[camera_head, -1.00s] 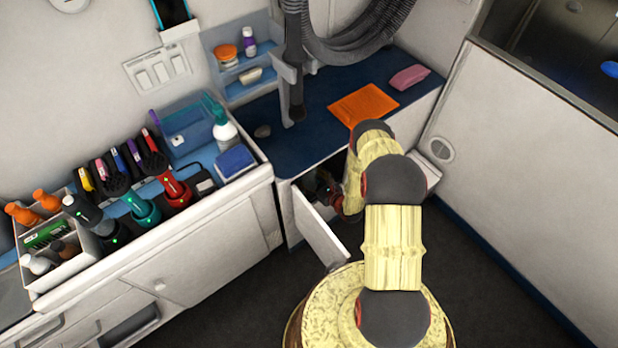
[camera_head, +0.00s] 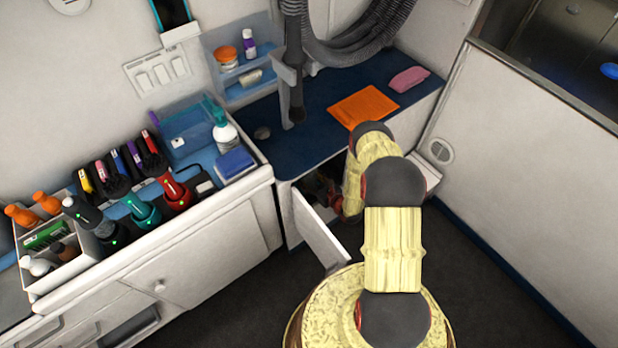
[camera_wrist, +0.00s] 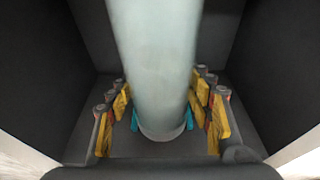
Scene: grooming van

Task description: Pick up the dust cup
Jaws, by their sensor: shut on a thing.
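In the wrist view a pale, translucent grey-green cylinder, which I take to be the dust cup (camera_wrist: 155,75), stands between the fingers of my gripper (camera_wrist: 160,118). The fingers, with yellow and teal parts, are shut on it from both sides. Its lower end shows as a round rim, and its upper end runs out of the picture. In the head view my arm reaches into the open cabinet (camera_head: 312,232) under the blue counter. My gripper and the cup are mostly hidden there by the arm and the cabinet.
The cabinet door (camera_head: 318,228) hangs open to the left of my arm. Dark walls stand close on both sides in the wrist view. The blue counter (camera_head: 300,150) above holds an orange cloth (camera_head: 363,106) and a pink item (camera_head: 409,79). The dark floor (camera_head: 240,305) is clear.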

